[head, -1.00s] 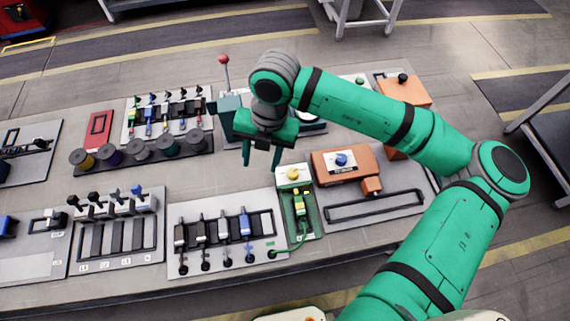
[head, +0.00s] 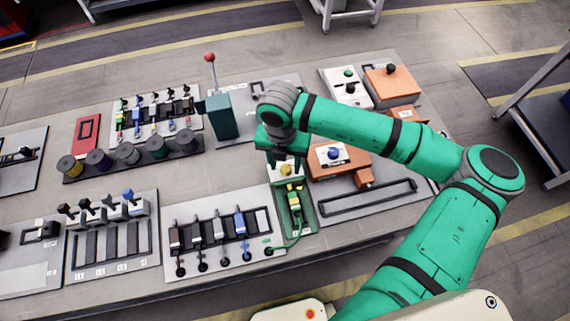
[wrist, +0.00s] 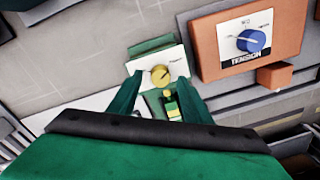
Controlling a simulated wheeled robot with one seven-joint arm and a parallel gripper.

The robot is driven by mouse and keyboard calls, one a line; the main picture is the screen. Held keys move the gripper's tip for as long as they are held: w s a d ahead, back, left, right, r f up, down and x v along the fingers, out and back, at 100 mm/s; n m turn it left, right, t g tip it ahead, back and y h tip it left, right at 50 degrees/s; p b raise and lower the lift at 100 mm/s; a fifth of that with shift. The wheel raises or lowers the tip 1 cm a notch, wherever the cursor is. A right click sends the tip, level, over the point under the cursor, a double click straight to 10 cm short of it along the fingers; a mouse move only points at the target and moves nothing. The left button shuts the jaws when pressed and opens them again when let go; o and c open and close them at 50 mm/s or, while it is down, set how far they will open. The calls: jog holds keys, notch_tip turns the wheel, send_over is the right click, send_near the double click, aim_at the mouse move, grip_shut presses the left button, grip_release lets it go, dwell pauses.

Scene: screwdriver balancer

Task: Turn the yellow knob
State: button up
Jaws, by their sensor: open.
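The yellow knob (head: 285,169) sits on a white plate (head: 279,180) at the top of a green panel (head: 307,221). In the wrist view the yellow knob (wrist: 160,75) shows clearly, with its white plate (wrist: 175,56) around it. My gripper (head: 284,162) is at the knob's far side in the head view, pointing down. In the wrist view my gripper (wrist: 156,92) is open, with one finger at the left and one at the right just below the knob. I cannot tell whether either finger touches it. The fingers are partly hidden by the arm in the head view.
An orange box with a blue tension knob (wrist: 251,40) stands close to the right. A teal block with a red-topped lever (head: 210,57) stands behind to the left. A panel of sliders (head: 206,229) lies to the left, and a green cable (head: 299,239) runs near the panel's front.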

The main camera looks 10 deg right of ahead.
jog(key=shift+s+f, duration=0.1)
jog(key=shift+f, duration=0.5)
jog(key=c, duration=1)
jog(key=shift+c, duration=0.2)
